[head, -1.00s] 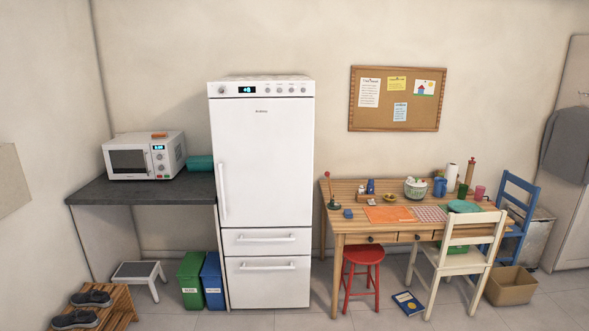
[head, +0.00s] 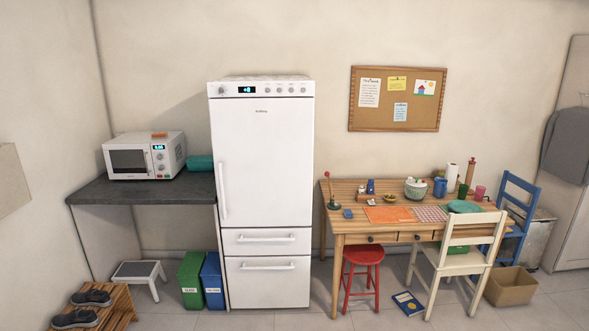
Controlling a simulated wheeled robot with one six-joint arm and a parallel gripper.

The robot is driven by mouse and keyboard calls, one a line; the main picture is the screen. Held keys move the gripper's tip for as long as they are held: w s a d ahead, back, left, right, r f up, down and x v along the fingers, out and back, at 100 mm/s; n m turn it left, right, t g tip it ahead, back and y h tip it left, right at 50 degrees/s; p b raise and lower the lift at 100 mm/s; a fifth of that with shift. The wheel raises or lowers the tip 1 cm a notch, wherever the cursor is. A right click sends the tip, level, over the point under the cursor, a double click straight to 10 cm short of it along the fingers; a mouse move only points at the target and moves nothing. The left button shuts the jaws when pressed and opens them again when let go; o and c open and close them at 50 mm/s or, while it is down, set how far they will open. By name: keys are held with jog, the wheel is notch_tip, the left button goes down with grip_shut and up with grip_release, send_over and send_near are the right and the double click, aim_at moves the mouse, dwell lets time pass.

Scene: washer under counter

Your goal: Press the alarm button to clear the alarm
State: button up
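A white fridge (head: 262,165) stands upright against the wall in the middle of the head view, with its door and both lower drawers shut. Along its top front edge runs a control panel (head: 258,90). The panel has a round knob (head: 222,90) at the left, a small lit display (head: 247,90), and a row of small round buttons (head: 279,90) at the right. The labels are too small to read, so I cannot tell which one is the alarm button. My gripper is not in view.
A microwave (head: 128,160) sits on a dark counter (head: 95,192) left of the fridge. Right of it stand a cluttered wooden table (head: 345,222), a red stool (head: 364,256) and a white chair (head: 462,263). The floor before the fridge looks clear.

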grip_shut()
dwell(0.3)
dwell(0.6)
